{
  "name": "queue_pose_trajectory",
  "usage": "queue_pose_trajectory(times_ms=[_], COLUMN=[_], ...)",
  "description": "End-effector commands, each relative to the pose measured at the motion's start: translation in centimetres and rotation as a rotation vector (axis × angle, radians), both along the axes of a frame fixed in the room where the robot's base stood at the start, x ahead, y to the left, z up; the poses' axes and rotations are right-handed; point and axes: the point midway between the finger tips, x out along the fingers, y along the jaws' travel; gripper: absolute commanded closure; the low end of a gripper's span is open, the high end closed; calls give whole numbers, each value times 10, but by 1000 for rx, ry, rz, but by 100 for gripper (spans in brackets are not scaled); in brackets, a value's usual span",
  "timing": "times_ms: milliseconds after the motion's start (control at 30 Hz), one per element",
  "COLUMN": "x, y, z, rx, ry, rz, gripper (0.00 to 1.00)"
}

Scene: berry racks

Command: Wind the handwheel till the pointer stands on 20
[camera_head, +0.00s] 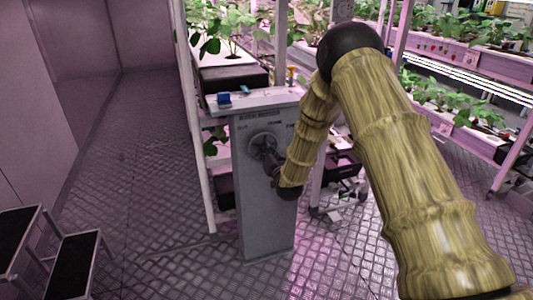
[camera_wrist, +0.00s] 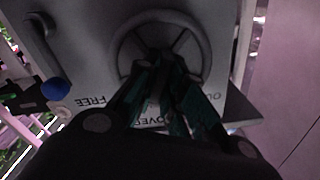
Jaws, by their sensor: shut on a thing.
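The dark handwheel (camera_head: 262,142) is on the front of a grey cabinet (camera_head: 262,215), below a line of lettering too small to read in the head view. In the wrist view the handwheel (camera_wrist: 160,16) shows its round rim and spokes. My gripper (camera_head: 271,160) is at the wheel's lower right in the head view. Its greenish fingers (camera_wrist: 163,68) reach to the wheel's middle and are shut on it, hiding the hub and lower rim. Upside-down panel lettering, including "FREE", shows beside the fingers. I cannot make out the pointer or the number 20.
A blue item (camera_head: 224,98) lies on the cabinet's top ledge. A blue knob (camera_wrist: 54,89) sits left of the wheel in the wrist view. Plant racks (camera_head: 234,78) stand behind the cabinet and to the right. Black-topped steps (camera_head: 72,265) are at lower left. The aisle floor (camera_head: 130,160) is clear.

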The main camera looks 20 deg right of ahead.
Motion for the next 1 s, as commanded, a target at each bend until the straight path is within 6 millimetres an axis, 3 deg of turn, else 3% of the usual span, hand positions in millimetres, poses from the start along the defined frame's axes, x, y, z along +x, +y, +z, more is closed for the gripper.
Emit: queue_pose_trajectory(times_ms=[1000], x=[-1], y=[1], z=[-4], rx=[-933], ry=[-28], rz=[1], gripper=[100])
